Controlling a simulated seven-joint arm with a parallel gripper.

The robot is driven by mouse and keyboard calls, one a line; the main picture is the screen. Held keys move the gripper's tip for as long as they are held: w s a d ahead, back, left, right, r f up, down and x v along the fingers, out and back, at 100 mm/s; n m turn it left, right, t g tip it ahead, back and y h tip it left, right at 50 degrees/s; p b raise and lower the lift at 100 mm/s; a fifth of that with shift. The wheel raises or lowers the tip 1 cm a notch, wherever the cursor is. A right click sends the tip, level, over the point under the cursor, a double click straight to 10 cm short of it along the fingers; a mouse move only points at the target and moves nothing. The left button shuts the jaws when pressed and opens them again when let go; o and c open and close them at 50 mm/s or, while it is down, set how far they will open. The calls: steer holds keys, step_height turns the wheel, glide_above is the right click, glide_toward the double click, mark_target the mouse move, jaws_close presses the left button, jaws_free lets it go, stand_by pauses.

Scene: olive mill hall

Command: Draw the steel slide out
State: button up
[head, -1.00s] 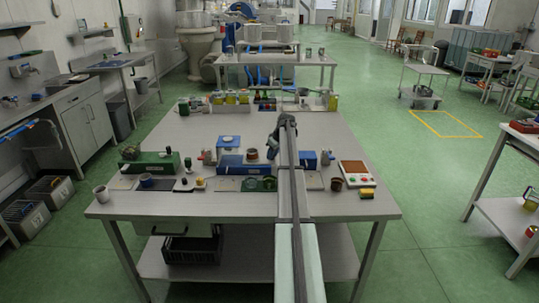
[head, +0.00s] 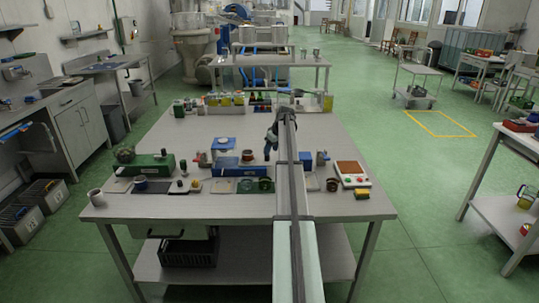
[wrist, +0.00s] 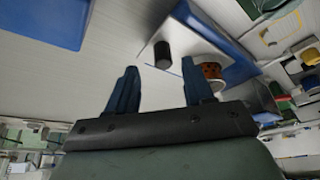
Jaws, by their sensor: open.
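In the wrist view, a pale steel slide (wrist: 184,32) with a dark upright knob (wrist: 163,53) sits against a blue housing (wrist: 238,66). My gripper (wrist: 160,78) is open, its two blue-grey fingers apart with nothing between them. The knob lies just beyond the fingertips, nearer the right one, and contact cannot be told. A reddish-brown round piece (wrist: 211,72) is beside the right finger. In the head view, my gripper (head: 269,150) hangs over the table between a long blue block (head: 238,171) and a smaller blue block (head: 307,160). I cannot make out the slide there.
Bottles and jars (head: 225,102) line the back. The middle left of the table is mostly clear.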

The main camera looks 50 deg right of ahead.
steer(key=v, duration=0.9)
